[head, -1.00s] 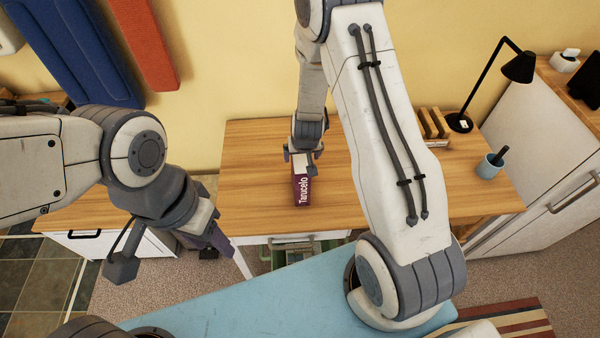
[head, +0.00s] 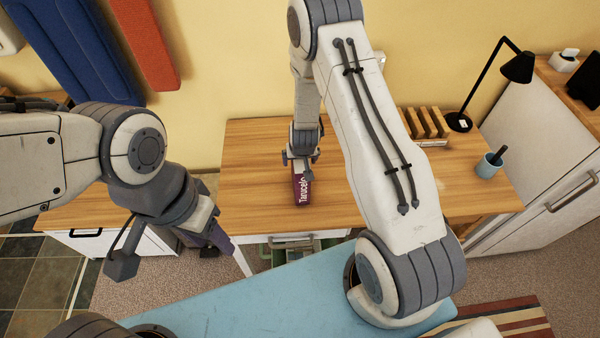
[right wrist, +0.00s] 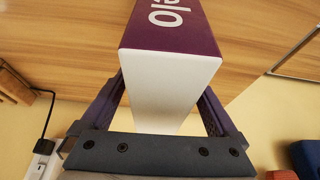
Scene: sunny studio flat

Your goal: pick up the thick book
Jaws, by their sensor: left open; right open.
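The thick book (head: 302,192) is purple with white lettering on its spine and lies on the wooden desk. My right gripper (head: 301,162) is at its far end, partly hiding it in the head view. In the right wrist view, the book (right wrist: 165,85) reaches in between the two fingers of my right gripper (right wrist: 160,104), its white page side facing the camera. The fingers are open on either side of it; I cannot tell whether either touches. My left gripper (head: 219,238) is open and empty, low at the desk's front left.
The wooden desk (head: 250,165) is bare around the book. A wooden rack (head: 427,123), black lamp (head: 516,68) and blue cup (head: 489,166) stand at its right. A white cabinet (head: 550,140) stands beyond. My right arm crosses over the desk.

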